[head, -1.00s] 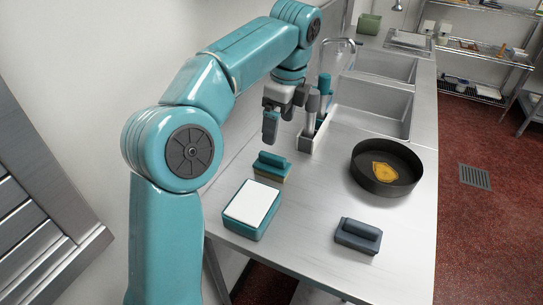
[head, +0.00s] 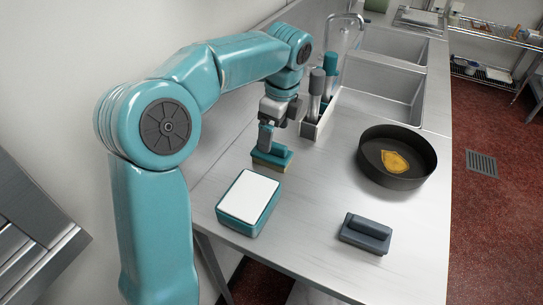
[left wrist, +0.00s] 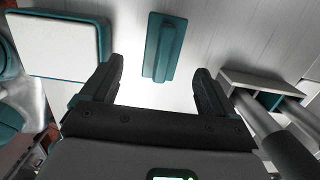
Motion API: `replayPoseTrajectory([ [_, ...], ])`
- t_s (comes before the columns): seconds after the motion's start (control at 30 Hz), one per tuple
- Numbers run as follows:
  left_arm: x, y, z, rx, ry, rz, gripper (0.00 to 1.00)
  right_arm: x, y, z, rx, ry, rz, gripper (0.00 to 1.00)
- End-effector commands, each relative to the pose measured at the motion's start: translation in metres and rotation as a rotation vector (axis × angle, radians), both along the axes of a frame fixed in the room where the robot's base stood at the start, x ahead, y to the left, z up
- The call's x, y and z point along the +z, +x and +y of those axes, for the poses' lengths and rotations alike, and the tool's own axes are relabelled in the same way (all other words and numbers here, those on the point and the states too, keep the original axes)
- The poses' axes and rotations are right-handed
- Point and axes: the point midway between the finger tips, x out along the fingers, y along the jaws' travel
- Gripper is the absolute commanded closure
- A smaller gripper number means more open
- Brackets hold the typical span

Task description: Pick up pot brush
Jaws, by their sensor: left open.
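The pot brush, seemingly the teal block with a raised grip and tan bristles (head: 281,156), rests on the steel counter (head: 305,190). My left gripper (head: 268,140) is just above it in the head view, and one finger hides part of it. In the left wrist view the brush (left wrist: 163,47) lies ahead of the open fingers (left wrist: 157,84), roughly centred between them and not gripped. Its bristles are hidden there. My right gripper is not in view.
A white-topped teal box (head: 248,198) sits left of the brush. A white caddy (head: 312,130) with upright handled tools stands close behind. A black pan (head: 397,178) with a yellow patch and a dark grey handled block (head: 366,234) lie right. Sinks (head: 385,88) are behind.

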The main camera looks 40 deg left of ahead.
Motion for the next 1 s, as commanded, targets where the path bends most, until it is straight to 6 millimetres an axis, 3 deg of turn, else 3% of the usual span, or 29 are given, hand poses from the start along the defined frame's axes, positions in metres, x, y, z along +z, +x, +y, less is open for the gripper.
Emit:
replayPoseTrajectory([
  [0.17,-0.015,0.0,0.004,0.0,0.0,0.003,0.12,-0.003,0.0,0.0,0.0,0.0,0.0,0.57],
  [0.4,-0.052,0.001,0.011,0.0,-0.001,0.004,0.12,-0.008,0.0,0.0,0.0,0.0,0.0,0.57],
  [0.7,-0.057,0.002,0.012,-0.001,-0.001,0.001,0.12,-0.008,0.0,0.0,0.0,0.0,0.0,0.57],
  [0.77,-0.057,0.002,0.012,-0.001,-0.001,0.001,0.28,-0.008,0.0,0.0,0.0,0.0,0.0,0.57],
  [0.9,-0.057,0.002,0.011,-0.001,0.0,0.001,0.74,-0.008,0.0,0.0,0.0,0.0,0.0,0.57],
  [1.0,-0.057,0.002,0.012,-0.001,0.0,0.0,0.77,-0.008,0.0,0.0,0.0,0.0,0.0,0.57],
])
